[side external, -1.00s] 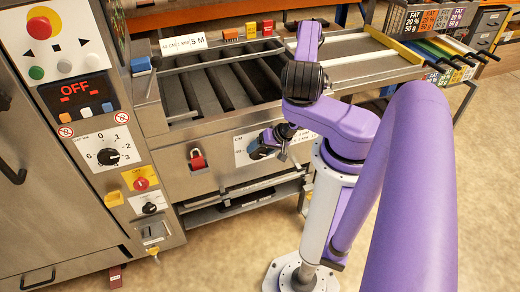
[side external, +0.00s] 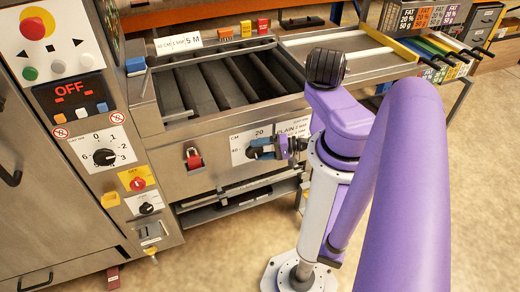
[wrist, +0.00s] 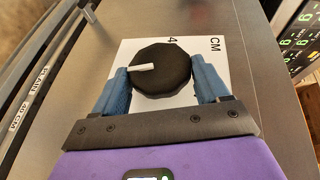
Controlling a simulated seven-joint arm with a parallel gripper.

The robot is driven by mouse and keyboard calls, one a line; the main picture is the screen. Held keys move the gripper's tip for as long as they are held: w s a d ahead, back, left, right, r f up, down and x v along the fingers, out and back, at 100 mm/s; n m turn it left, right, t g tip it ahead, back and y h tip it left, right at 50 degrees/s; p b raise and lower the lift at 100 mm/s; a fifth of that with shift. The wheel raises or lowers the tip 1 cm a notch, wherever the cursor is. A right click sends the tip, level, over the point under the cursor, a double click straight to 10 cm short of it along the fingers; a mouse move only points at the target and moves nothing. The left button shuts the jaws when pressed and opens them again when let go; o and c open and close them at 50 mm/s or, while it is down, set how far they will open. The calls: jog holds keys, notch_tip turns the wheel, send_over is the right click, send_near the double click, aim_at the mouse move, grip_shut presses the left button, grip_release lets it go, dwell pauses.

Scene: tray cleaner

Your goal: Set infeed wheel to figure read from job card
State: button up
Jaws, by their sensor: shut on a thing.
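The infeed wheel is a black knob (wrist: 163,72) with a white pointer mark, on a white plate (wrist: 127,45) lettered CM. In the wrist view the mark points left. A white card beginning PLAIN 2 (side external: 293,128) is partly hidden by my arm. Another printed card (side external: 178,42) stands on the machine's back edge.
Left is a control column with an OFF display (side external: 72,90) and a 0-6 dial (side external: 104,156). The roller bed (side external: 205,92) lies above; a shelf (side external: 240,198) projects below.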

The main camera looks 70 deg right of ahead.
jog(key=shift+f+t, duration=0.1)
jog(key=shift+t, duration=0.4)
jog(key=o, duration=1)
jog(key=shift+w, duration=0.1)
jog(key=v, duration=1.7)
jog(key=shift+d, duration=0.25)
